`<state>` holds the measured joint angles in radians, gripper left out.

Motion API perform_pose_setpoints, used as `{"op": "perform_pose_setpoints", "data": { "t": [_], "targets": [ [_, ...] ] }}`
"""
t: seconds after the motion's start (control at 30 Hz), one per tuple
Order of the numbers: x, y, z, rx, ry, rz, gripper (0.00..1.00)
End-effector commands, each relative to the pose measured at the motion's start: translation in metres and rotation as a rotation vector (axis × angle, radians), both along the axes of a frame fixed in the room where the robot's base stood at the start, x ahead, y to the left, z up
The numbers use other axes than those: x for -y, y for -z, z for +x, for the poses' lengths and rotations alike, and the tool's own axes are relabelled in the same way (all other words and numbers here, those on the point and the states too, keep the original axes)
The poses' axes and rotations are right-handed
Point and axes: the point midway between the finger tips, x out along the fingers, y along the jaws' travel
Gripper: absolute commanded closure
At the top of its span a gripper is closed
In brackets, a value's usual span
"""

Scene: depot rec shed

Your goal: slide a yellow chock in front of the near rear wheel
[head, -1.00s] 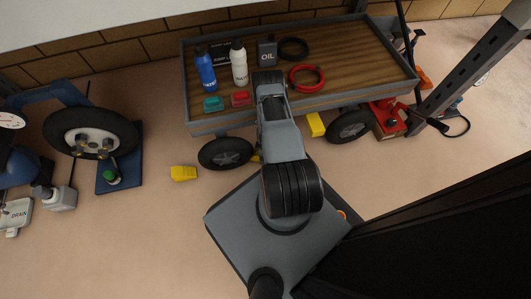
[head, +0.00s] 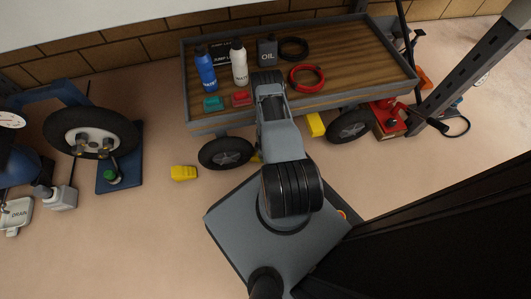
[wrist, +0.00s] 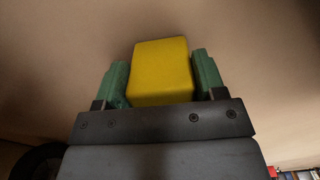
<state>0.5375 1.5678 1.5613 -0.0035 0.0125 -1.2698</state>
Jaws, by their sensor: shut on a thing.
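My gripper (wrist: 160,85) is shut on a yellow chock (wrist: 160,72), its green fingers on either side of the block, in the wrist view. In the head view my arm hides the gripper; a small bit of yellow (head: 256,157) shows beside the arm, right of the left cart wheel. The cart's near side shows two black wheels, the left wheel (head: 226,153) and the right wheel (head: 349,126). A second yellow chock (head: 315,124) sits just left of the right wheel. Another yellow chock (head: 183,173) lies on the floor left of the left wheel, apart from it.
A wheel on a blue stand (head: 120,180) is at left. A red jack (head: 388,117) and a grey post (head: 470,75) are at right. Floor at lower left is clear.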

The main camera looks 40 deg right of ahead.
Motion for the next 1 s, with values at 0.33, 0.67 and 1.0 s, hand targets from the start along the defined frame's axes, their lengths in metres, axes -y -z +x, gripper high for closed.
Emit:
{"op": "perform_pose_setpoints", "data": {
  "t": [0.33, 0.67, 1.0],
  "targets": [
    [-0.018, 0.0, -0.004, -0.006, -0.009, 0.003, 0.71],
    [-0.023, 0.001, -0.005, -0.013, -0.024, 0.007, 0.24],
    [-0.025, 0.001, -0.006, -0.016, -0.03, 0.009, 0.07]
  ]
}}
